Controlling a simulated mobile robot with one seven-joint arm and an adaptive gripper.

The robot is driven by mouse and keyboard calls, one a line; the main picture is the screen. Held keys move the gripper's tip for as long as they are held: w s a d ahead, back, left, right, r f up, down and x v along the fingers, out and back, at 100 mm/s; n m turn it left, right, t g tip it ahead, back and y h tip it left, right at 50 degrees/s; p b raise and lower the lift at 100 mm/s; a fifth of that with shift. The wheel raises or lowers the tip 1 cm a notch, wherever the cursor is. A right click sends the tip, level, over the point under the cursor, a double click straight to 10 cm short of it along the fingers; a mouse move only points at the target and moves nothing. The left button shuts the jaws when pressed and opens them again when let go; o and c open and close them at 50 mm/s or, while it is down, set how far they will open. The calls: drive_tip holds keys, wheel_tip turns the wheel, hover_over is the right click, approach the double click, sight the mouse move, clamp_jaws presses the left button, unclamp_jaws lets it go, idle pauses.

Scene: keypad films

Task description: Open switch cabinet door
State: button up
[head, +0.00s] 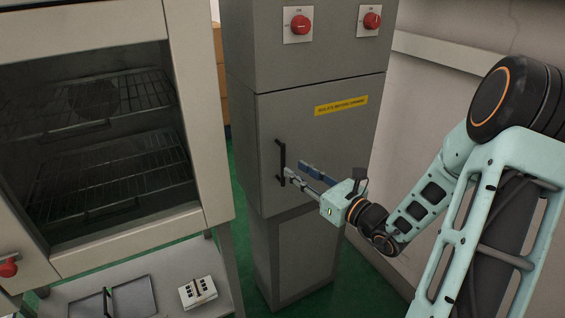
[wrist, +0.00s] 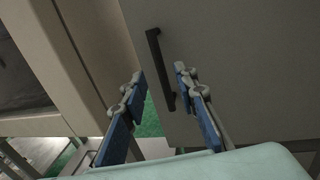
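The grey switch cabinet door (head: 335,150) is closed, with a yellow label (head: 341,105) near its top. It also fills the right of the wrist view (wrist: 240,60). A black vertical bar handle (head: 281,160) sits near the door's left edge. In the wrist view the handle (wrist: 157,65) stands ahead, with its lower end near the right fingertip. My gripper (head: 296,170) is open at the handle's lower part. In the wrist view the two fingers of my gripper (wrist: 158,78) are spread apart. I cannot tell whether a finger touches the handle.
An oven-like cabinet (head: 190,110) with wire racks stands close on the left. Below it a shelf (head: 80,295) carries trays and a white switch block (head: 198,292). Two red rotary switches are above the door, left (head: 299,24) and right (head: 371,20). A wall (head: 450,80) is on the right.

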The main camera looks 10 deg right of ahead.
hover_over(283, 182)
drive_tip(key=shift+w, duration=0.4)
clamp_jaws()
idle(0.3)
